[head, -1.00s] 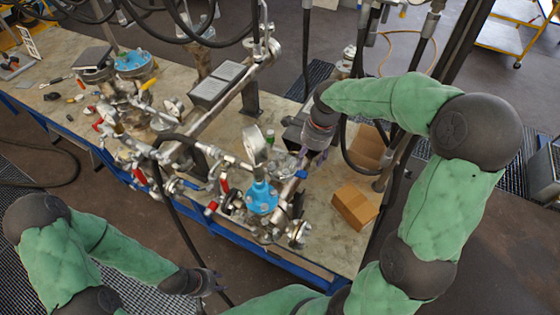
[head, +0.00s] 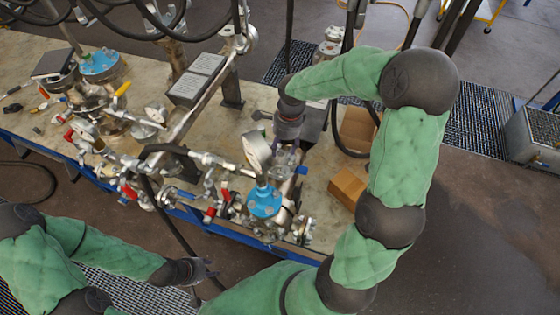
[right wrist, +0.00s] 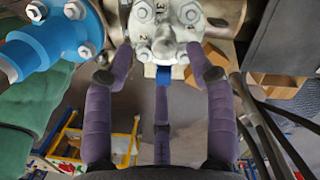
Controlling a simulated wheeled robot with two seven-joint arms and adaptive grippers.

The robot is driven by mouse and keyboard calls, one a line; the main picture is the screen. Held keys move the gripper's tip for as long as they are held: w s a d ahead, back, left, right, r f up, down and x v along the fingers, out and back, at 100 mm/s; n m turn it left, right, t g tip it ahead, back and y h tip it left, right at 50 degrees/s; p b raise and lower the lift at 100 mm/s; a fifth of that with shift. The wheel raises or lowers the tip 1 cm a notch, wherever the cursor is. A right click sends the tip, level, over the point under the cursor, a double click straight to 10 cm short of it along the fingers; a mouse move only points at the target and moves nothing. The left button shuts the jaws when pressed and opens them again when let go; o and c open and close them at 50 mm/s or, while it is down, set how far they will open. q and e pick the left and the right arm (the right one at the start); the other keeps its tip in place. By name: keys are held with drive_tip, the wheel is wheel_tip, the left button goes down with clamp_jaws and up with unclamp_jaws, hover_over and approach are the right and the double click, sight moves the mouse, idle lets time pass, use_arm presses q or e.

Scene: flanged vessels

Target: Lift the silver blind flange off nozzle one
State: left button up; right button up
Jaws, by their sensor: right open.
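A silver flange (right wrist: 164,32) with bolts and stamped digits is at the top middle of the right wrist view. I cannot tell which nozzle it sits on. My right gripper (right wrist: 158,58) is open, its purple fingers spread on either side of the flange's near edge; contact is unclear. In the head view my right gripper (head: 286,152) points down just right of the round gauge (head: 257,150) and hides much of the flange. My left gripper (head: 203,270) is empty off the bench's front edge; its finger opening is too small to judge.
A blue flange (head: 264,201) stands close to my right gripper; it also shows at left in the right wrist view (right wrist: 52,46). Pipes and valves crowd the bench to the left. Cardboard boxes (head: 347,188) stand to the right. A second blue flange (head: 101,64) is at the far left.

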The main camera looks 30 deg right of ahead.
sight(281, 153)
drive_tip(key=shift+w+a+f, duration=0.1)
drive_tip(key=shift+w+f, duration=0.1)
drive_tip(key=shift+f, duration=0.4)
drive_tip(key=shift+w+a+f+p, duration=0.15)
drive_tip(key=shift+f+p, duration=0.25)
drive_tip(key=shift+f, duration=1.85)
clamp_jaws()
drive_tip(key=shift+r, duration=0.15)
